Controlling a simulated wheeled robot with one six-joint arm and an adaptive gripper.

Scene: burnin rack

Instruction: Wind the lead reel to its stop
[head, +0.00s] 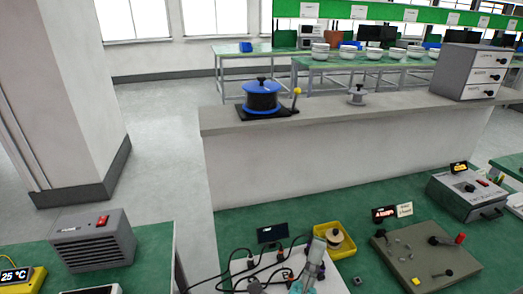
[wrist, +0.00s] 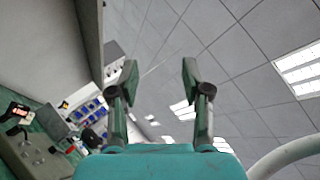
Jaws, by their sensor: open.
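The lead reel (head: 262,97) is a blue-rimmed black drum with a black knob on top. It sits on a dark base on the grey ledge, left of its middle. A crank with a yellow knob (head: 297,92) stands at its right side. My gripper (wrist: 158,78) is open and empty in the wrist view, its two fingers apart with ceiling behind them. In the head view, part of my arm shows at the bottom centre, well below and apart from the reel. The reel is not visible in the wrist view.
A small grey spool (head: 357,96) and a drawer cabinet (head: 470,72) stand on the ledge (head: 225,122). Below are a yellow tray (head: 333,241) holding a spool, black cables, a grey panel (head: 425,262) and a power unit (head: 470,192). A heater box (head: 92,240) stands at left.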

